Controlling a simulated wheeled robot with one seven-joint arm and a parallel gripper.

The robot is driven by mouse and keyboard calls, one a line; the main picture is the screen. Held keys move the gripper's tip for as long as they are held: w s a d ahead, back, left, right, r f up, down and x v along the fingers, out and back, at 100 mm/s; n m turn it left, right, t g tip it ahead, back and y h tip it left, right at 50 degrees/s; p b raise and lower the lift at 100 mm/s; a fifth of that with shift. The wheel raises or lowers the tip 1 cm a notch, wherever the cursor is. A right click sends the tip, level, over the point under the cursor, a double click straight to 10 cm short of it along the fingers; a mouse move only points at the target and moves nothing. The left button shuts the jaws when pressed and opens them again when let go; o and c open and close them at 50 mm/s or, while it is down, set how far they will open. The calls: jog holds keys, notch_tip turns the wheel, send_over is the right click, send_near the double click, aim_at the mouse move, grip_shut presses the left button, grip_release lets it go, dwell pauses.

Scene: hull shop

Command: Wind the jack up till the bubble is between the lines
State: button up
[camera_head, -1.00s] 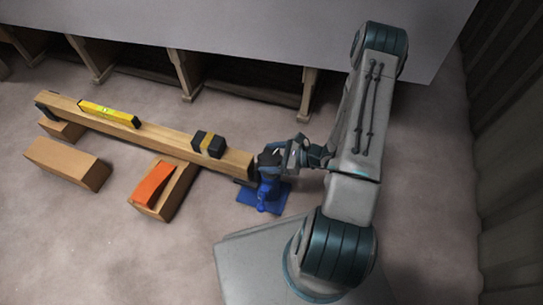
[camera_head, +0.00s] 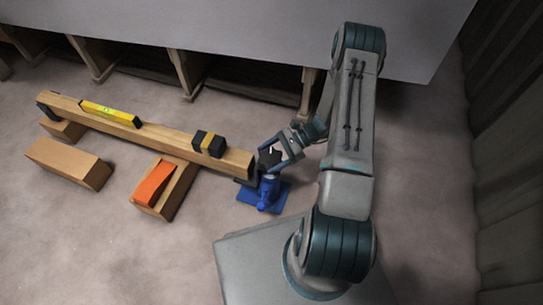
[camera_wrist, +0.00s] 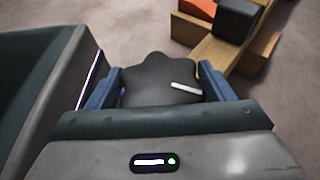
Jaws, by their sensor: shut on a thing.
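The blue jack (camera_head: 267,196) stands on the floor under the right end of the long wooden beam (camera_head: 160,134). A yellow spirit level (camera_head: 110,114) lies on the beam towards its left end; its bubble is too small to read. My gripper (camera_head: 272,152) is at the top of the jack, beside the beam's end. In the wrist view its two blue fingers are shut on a dark lobed knob (camera_wrist: 160,82) with a white mark on top. The knob hides the jack's body in the wrist view.
A black and yellow block (camera_head: 208,144) sits on the beam near its right end. An orange wedge (camera_head: 153,184) lies on a wooden block (camera_head: 175,197) below the beam. Another wooden block (camera_head: 68,162) lies on the floor at left. A large grey hull (camera_head: 240,35) overhangs the back.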

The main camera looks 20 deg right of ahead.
jog(key=shift+s+a+f, duration=0.1)
jog(key=shift+s, duration=0.05)
jog(key=o, duration=0.7)
jog(key=shift+d+r, duration=0.25)
jog(key=shift+d, duration=0.15)
jog(key=p+v, duration=0.2)
jog(key=v, duration=0.4)
jog(key=p+v, duration=0.1)
jog(key=v, duration=0.6)
jog(key=shift+w+f+p, duration=0.1)
jog(key=shift+w+p, duration=0.15)
jog(key=shift+p, duration=0.1)
